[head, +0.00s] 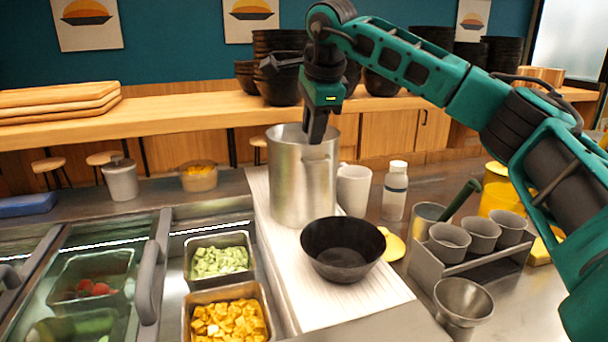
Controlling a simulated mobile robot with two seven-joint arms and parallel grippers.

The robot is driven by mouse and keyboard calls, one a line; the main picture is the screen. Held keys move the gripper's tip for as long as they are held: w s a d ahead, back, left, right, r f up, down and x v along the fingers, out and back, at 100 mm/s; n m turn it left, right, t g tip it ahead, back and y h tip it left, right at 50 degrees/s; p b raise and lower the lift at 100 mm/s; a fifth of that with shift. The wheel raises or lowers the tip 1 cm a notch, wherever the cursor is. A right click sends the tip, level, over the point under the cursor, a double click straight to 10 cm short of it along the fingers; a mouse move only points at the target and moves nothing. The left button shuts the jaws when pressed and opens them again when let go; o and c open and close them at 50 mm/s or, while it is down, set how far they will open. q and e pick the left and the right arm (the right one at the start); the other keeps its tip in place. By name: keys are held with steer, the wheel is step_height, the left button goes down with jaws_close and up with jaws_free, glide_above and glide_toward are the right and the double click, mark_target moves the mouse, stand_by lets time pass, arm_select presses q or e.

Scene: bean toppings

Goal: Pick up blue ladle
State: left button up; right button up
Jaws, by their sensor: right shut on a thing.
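My right gripper (317,138) points straight down at the front rim of a tall metal pot (288,190). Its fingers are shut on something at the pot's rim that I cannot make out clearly. No blue ladle can be clearly seen; the inside of the pot is mostly hidden by its wall and the gripper. My left gripper is not in view.
A black bowl (343,262) stands in front of the pot on a white board (330,312). A white mug (354,188), a bottle (395,191) and a metal cup rack (476,273) stand to the right. Food trays, including yellow cubes (229,320), lie at left.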

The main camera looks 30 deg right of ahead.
jaws_close()
steer(key=shift+r, duration=0.15)
step_height(320, 180, up, 11)
steer(key=shift+f+p, duration=0.15)
steer(key=shift+p, duration=1.1)
step_height(320, 180, up, 17)
steer(key=p, duration=0.5)
